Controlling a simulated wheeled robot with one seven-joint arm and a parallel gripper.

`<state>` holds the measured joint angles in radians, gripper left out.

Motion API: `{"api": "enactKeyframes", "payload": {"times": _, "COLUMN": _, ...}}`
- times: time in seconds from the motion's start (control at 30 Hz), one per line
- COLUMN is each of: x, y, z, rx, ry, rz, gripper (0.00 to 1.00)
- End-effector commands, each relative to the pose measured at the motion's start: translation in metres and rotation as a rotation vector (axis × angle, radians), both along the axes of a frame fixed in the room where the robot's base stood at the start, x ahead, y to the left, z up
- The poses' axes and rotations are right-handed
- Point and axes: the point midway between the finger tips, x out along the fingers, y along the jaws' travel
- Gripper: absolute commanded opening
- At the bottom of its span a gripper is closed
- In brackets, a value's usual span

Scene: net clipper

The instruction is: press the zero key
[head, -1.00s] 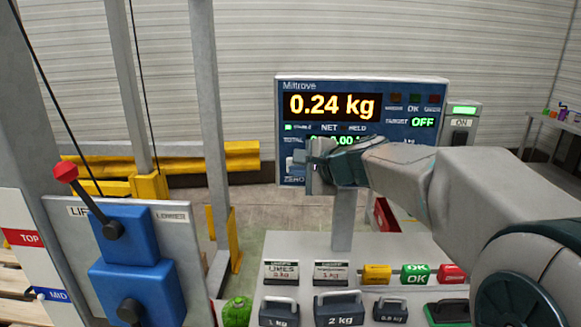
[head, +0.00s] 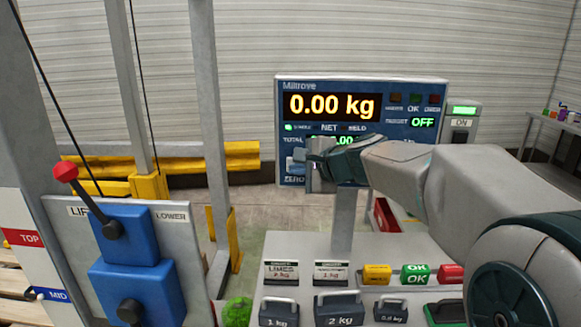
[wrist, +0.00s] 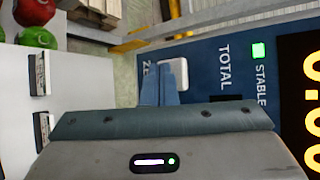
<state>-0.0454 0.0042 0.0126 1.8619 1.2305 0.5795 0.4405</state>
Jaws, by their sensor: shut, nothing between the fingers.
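The scale display panel (head: 400,105) stands upright on a post and reads 0.00 kg, with a green light at STABLE. The zero key is a pale square key at the panel's lower left, above the ZERO lettering, largely hidden in the head view by my gripper (head: 314,165). In the wrist view the zero key (wrist: 179,72) shows white beside the fingertips (wrist: 161,78), which overlap part of it and its lettering. My gripper is shut and empty, right at the panel face. I cannot tell whether the fingertips touch the key.
Below the panel, a counter holds several dark weights (head: 338,308), label cards (head: 281,271), and yellow, green (head: 415,274) and red blocks. A lift control box (head: 125,237) with a red-knobbed lever stands at the left. A switch box (head: 462,122) reads ON at the panel's right.

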Motion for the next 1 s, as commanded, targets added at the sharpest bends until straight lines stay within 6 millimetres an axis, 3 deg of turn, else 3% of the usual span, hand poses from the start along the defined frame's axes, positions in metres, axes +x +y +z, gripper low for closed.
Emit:
{"api": "enactKeyframes", "payload": {"times": 0.33, "x": -0.015, "y": 0.0, "z": -0.001, "rx": 0.0, "ry": -0.001, "rz": 0.0, "gripper": 0.0}}
{"api": "enactKeyframes", "payload": {"times": 0.67, "x": -0.017, "y": 0.001, "z": 0.0, "rx": 0.0, "ry": 0.0, "rz": 0.0, "gripper": 0.0}}
{"api": "enactKeyframes", "payload": {"times": 1.0, "x": -0.046, "y": 0.002, "z": 0.0, "rx": -0.001, "ry": -0.002, "rz": 0.001, "gripper": 0.0}}
